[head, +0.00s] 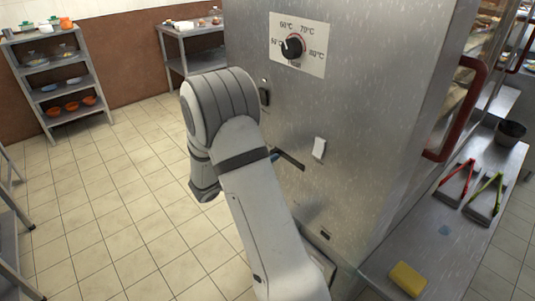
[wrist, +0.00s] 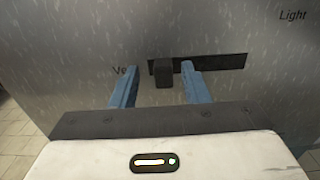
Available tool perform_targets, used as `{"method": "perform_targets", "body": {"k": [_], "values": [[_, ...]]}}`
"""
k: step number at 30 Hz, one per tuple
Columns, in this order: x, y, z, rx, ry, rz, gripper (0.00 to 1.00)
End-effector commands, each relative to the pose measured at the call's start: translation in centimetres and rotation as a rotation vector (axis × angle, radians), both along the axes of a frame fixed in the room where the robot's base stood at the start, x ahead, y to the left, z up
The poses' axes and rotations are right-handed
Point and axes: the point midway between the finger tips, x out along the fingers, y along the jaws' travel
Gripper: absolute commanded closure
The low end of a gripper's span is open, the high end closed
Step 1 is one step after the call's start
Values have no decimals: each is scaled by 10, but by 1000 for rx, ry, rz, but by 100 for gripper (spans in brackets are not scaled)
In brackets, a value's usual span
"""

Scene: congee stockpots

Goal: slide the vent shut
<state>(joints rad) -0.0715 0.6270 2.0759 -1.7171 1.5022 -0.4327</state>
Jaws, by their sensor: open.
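The vent's dark square knob (wrist: 163,75) stands out from the steel panel at the left end of a dark horizontal slot (wrist: 220,63) in the wrist view. The slot lies bare to the right of the knob. A label starting "Ve" is partly hidden by the left finger. My gripper (wrist: 157,69) is open, its blue fingers on either side of the knob in the picture, with gaps on both sides. I cannot tell how far the tips reach along it. In the head view the slot (head: 290,160) shows beside my arm, which hides the knob and most of the gripper.
On the same panel are a temperature dial (head: 292,47), a white switch (head: 319,148) and a small dark fitting (head: 264,96). A red door handle (head: 457,110) is around the corner. A counter holds tongs (head: 486,198) and a yellow sponge (head: 408,279). Open floor lies left.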

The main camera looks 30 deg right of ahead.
Motion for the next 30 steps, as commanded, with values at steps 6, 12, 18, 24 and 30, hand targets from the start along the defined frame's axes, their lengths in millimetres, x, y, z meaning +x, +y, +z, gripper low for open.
{"method": "perform_targets", "body": {"k": [6,12,18,24,30], "values": [[-9,39,0,0,0,4,58],[-14,57,0,-1,0,3,58],[-15,59,0,-1,0,2,58],[-15,58,0,-1,0,2,58],[-23,54,9,32,-21,-30,58]]}}
